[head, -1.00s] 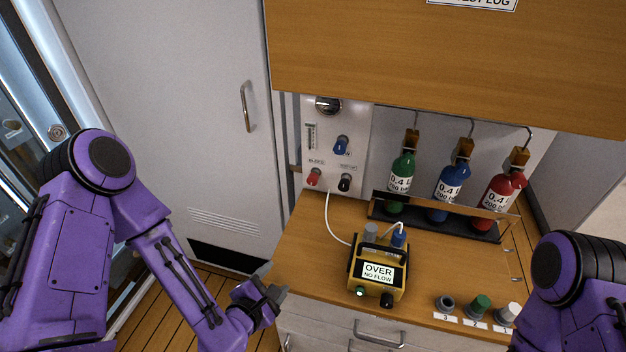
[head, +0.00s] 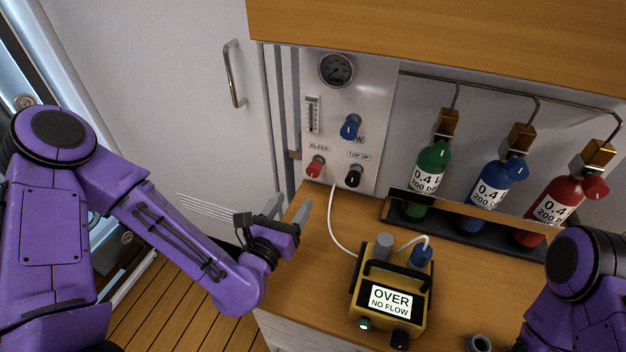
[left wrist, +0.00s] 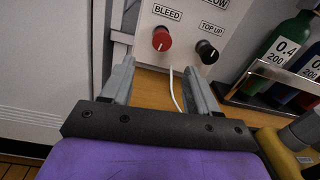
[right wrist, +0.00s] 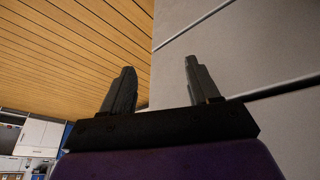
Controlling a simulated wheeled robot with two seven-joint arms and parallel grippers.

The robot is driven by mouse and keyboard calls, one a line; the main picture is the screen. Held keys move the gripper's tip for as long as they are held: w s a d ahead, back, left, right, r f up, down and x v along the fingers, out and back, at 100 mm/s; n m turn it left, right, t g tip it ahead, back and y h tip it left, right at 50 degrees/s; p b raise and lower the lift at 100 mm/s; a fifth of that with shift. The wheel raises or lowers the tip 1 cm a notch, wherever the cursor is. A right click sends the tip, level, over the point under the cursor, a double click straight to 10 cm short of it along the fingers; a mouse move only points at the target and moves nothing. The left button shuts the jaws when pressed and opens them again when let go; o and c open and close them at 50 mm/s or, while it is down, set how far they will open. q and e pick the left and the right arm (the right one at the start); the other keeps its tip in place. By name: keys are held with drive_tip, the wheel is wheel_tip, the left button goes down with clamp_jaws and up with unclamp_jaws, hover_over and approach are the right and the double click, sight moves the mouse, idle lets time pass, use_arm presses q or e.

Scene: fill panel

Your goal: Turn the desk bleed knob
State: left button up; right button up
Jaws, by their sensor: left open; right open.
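The red bleed knob (head: 315,166) sits at the lower left of the white panel (head: 375,110), under a "BLEED" label. In the left wrist view the bleed knob (left wrist: 161,39) shows a white pointer line and lies beyond my fingertips. My left gripper (head: 288,208) is open and empty, below and left of the knob, apart from it. In the left wrist view my left gripper (left wrist: 160,75) has its two fingers spread toward the panel. My right gripper (right wrist: 163,78) is open and empty, facing a wall and wooden ceiling.
The black top-up knob (head: 354,176) is right of the bleed knob, and a blue knob (head: 350,127) is above. A yellow meter (head: 392,300) reading "OVER NO FLOW" stands on the desk (head: 310,255); its white hose (head: 332,225) runs to the panel. Bottles (head: 489,185) stand to the right.

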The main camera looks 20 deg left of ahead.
sight(312, 173)
use_arm(q)
drive_tip(key=w+b, duration=0.2)
drive_tip(key=w, duration=0.1)
drive_tip(key=shift+d+f, duration=0.15)
drive_tip(key=shift+f, duration=0.2)
drive_tip(key=shift+w+d+r+p, duration=0.15)
drive_tip(key=shift+w+r+p, duration=0.45)
drive_tip(key=shift+w+p, duration=0.35)
drive_tip(key=w, duration=0.3)
drive_tip(key=w+p, duration=0.1)
drive_tip(key=shift+w+d+f, duration=0.15)
drive_tip(key=shift+w+d, duration=0.15)
drive_tip(key=shift+w, duration=0.45)
